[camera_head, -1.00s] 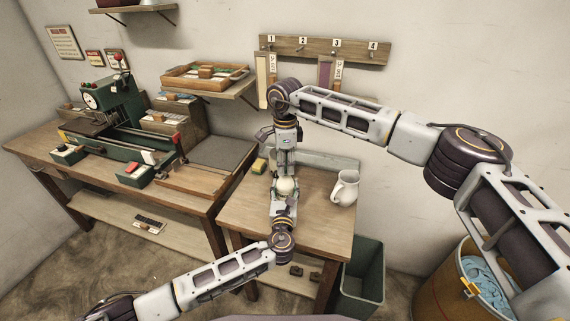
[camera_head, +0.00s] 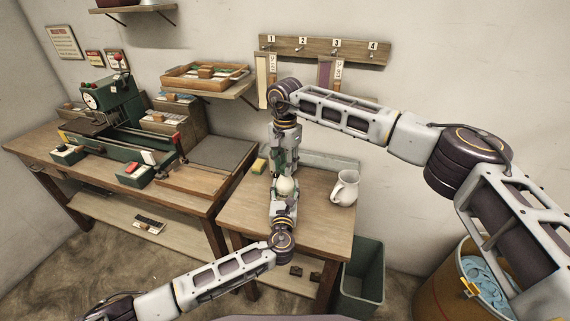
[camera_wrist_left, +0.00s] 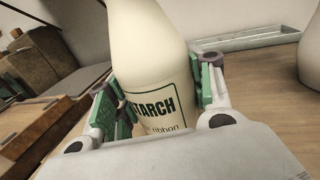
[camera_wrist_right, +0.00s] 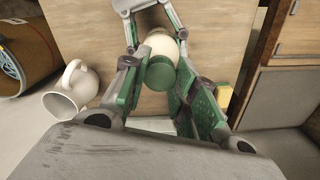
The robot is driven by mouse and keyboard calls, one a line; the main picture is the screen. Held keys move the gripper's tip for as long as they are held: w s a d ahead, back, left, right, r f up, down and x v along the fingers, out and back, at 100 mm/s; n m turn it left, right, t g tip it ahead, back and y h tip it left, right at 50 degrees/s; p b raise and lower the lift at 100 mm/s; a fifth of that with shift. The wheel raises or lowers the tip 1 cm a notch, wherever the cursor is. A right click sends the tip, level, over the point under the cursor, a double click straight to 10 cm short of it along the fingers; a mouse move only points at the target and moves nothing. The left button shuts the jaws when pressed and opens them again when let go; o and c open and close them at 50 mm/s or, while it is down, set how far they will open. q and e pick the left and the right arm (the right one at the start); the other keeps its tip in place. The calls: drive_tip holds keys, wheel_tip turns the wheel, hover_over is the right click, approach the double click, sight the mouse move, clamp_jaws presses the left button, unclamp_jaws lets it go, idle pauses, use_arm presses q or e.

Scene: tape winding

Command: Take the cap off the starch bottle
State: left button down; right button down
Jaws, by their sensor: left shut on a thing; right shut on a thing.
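The cream starch bottle (camera_head: 286,187) stands upright over the small wooden table. In the left wrist view its "STARCH" label shows on the bottle (camera_wrist_left: 150,60), between the green pads of my left gripper (camera_wrist_left: 158,95); its top is out of frame. My left gripper (camera_head: 284,197) is shut on the bottle from the front. My right gripper (camera_head: 285,172) comes down from above. In the right wrist view the green cap (camera_wrist_right: 158,74) sits between the fingers of my right gripper (camera_wrist_right: 160,72), shut on it, in line with the bottle. I cannot tell whether cap and bottle touch.
A white jug (camera_head: 345,188) stands right of the bottle on the small table (camera_head: 318,222). A grey-green bin (camera_head: 363,280) is below the table's right side. The table's front right is clear.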

drive_tip(key=n, duration=0.4)
drive_tip(key=shift+n, duration=0.4)
drive_tip(key=n, duration=0.4)
drive_tip(key=shift+r, duration=1.25)
idle(0.9)
drive_tip(key=shift+r, duration=1.9)
use_arm(q)
drive_tip(key=c, duration=0.5)
unclamp_jaws()
drive_tip(key=shift+s, duration=0.1)
